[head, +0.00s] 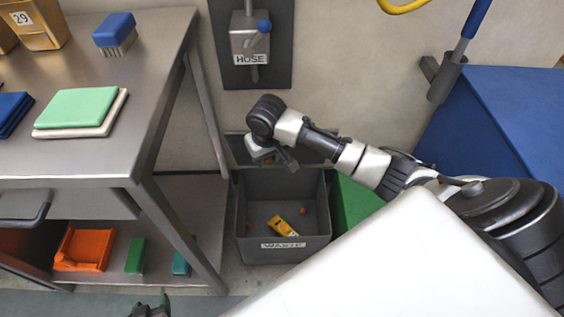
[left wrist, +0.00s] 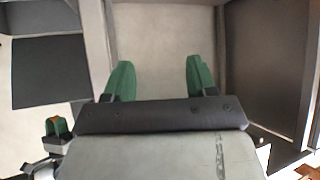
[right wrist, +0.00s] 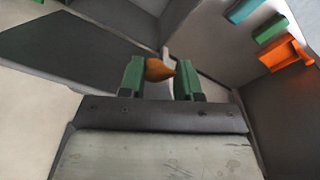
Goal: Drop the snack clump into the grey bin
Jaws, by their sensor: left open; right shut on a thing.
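The grey bin (head: 284,252), labelled WASTE, stands on the floor in the middle of the head view. My right gripper (head: 275,163) is over the bin's back part. In the right wrist view, it is shut on the orange-brown snack clump (right wrist: 159,69), which sits between its green fingertips (right wrist: 160,82). The clump is mostly hidden in the head view. My left gripper (head: 150,309) is at the bottom edge of the head view; its green fingers (left wrist: 159,80) are apart and empty in the left wrist view.
A yellow packet (head: 283,226) and small orange-brown pieces (head: 302,210) lie in the bin. A steel table (head: 150,75) stands at left, with an orange tray (head: 84,250) on its lower shelf. A green box (head: 354,203) stands right of the bin.

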